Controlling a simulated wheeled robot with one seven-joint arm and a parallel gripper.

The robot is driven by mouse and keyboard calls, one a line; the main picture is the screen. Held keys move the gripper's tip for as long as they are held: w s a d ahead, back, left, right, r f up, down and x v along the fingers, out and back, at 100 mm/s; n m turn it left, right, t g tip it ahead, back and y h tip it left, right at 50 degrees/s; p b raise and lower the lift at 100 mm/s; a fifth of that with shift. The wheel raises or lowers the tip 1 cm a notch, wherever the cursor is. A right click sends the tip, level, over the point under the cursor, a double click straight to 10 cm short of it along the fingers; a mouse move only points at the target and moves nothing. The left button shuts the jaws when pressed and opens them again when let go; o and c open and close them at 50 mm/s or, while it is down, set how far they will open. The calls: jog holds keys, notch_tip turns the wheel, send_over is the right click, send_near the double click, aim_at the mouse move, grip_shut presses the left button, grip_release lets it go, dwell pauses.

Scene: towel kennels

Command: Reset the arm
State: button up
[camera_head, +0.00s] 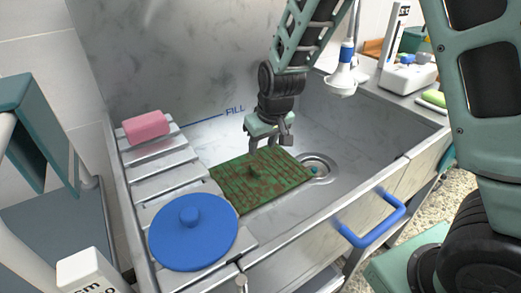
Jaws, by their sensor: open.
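My gripper (268,150) hangs from my arm over the metal sink basin, pointing down, with its fingers apart. It is just above the back edge of a green and brown patterned mat or board (262,181). I cannot tell whether the fingertips touch it. My arm comes down from the top of the picture.
Left of the board, a slatted rack (158,158) bears a pink block (146,126) and a round blue lid (193,233). A drain (318,168) lies right of the board. A blue handle (372,224) juts from the front. A shower head (342,82) hangs at the back right.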

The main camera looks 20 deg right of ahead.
jog(key=shift+r, duration=0.25)
jog(key=shift+r, duration=0.1)
